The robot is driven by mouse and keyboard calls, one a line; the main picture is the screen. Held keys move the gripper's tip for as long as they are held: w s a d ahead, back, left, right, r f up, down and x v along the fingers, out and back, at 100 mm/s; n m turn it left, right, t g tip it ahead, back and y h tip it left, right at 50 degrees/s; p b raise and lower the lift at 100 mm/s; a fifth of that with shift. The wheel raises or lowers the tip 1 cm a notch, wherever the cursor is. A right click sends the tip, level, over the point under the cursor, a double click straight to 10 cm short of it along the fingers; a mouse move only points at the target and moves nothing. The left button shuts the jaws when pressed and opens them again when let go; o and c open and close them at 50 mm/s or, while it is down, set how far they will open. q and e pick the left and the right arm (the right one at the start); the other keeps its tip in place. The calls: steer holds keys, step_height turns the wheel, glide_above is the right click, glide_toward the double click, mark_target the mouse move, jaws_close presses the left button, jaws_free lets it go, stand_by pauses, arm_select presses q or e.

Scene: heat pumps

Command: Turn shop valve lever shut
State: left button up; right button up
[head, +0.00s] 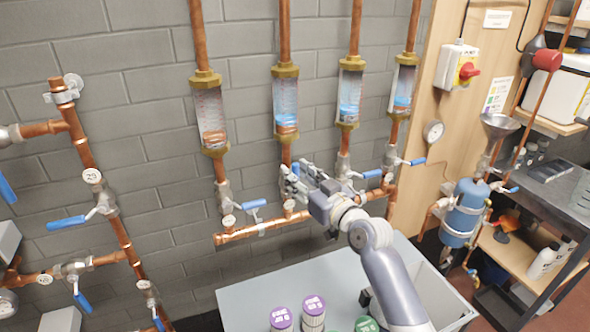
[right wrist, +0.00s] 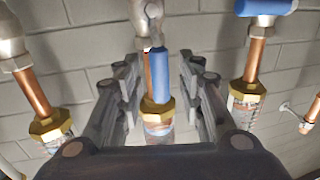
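My right gripper (head: 298,181) is at the second pipe from the left in the row of sight-glass pipes, just below its sight glass (head: 286,105). In the right wrist view the gripper (right wrist: 160,85) is open. A blue lever (right wrist: 160,75) stands between its fingers, in line with a copper pipe and brass fitting (right wrist: 157,110). Contact with the fingers cannot be told. I cannot read which valve is the shop one. My left gripper is not in view.
A copper header (head: 262,230) with round tags runs below the valves. A grey bench (head: 245,300) with purple-topped cans (head: 313,305) stands under my right arm. More valved pipes (head: 105,200) are at left.

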steer(key=shift+w+a, duration=0.3)
steer(key=shift+w, duration=0.15)
steer(key=shift+w+a, duration=0.1)
steer(key=shift+w, duration=0.05)
jaws_close()
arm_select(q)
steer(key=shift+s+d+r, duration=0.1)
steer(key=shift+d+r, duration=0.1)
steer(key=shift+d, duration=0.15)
